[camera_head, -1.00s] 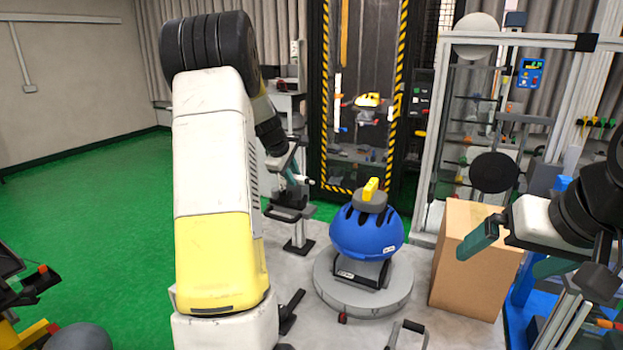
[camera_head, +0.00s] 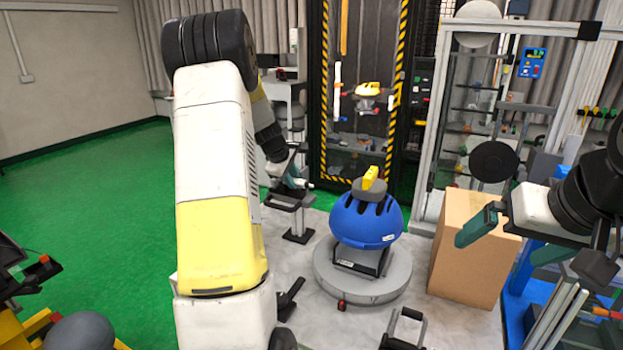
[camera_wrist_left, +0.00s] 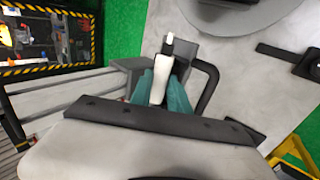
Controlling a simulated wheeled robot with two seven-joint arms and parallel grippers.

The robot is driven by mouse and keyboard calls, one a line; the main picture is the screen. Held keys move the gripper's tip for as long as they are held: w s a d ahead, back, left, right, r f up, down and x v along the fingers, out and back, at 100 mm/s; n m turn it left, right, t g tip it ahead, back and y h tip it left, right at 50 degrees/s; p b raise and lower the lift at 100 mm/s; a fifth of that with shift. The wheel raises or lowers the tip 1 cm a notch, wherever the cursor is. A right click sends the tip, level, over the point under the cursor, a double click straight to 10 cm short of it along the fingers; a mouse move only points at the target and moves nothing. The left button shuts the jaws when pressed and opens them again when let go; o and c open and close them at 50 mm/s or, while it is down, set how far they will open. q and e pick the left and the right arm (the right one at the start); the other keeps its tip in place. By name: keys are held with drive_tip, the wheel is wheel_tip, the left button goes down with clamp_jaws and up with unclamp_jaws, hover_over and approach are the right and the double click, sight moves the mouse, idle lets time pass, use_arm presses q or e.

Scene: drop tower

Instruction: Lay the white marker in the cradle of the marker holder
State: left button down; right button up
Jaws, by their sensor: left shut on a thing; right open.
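The white marker (camera_wrist_left: 160,77) is in my left gripper (camera_wrist_left: 161,90), between its teal fingertips in the left wrist view. Its light end (camera_head: 308,185) just shows in the head view. The grey marker holder (camera_head: 299,220) is a post on a dark foot, below and beside the marker. In the left wrist view a grey block (camera_wrist_left: 205,49), seemingly the holder's top, lies under the marker. I cannot tell whether they touch; the cradle is largely hidden by my gripper. My left gripper in the head view (camera_head: 296,181) is partly hidden. My right gripper (camera_head: 502,243) is open and empty at the right.
A blue helmet (camera_head: 366,221) sits on a round grey stand (camera_head: 345,287) right of the holder. A cardboard box (camera_head: 470,255) stands further right, near my right gripper. A dark drop tower with striped edges (camera_head: 399,60) rises behind.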

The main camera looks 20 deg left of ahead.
use_arm(q)
drive_tip(key=shift+f, duration=0.1)
idle(0.3)
drive_tip(key=c, duration=1.2)
unclamp_jaws()
drive_tip(key=shift+o, duration=0.2)
drive_tip(key=v, duration=0.7)
drive_tip(key=shift+s+r, duration=0.2)
drive_tip(key=shift+r, duration=0.15)
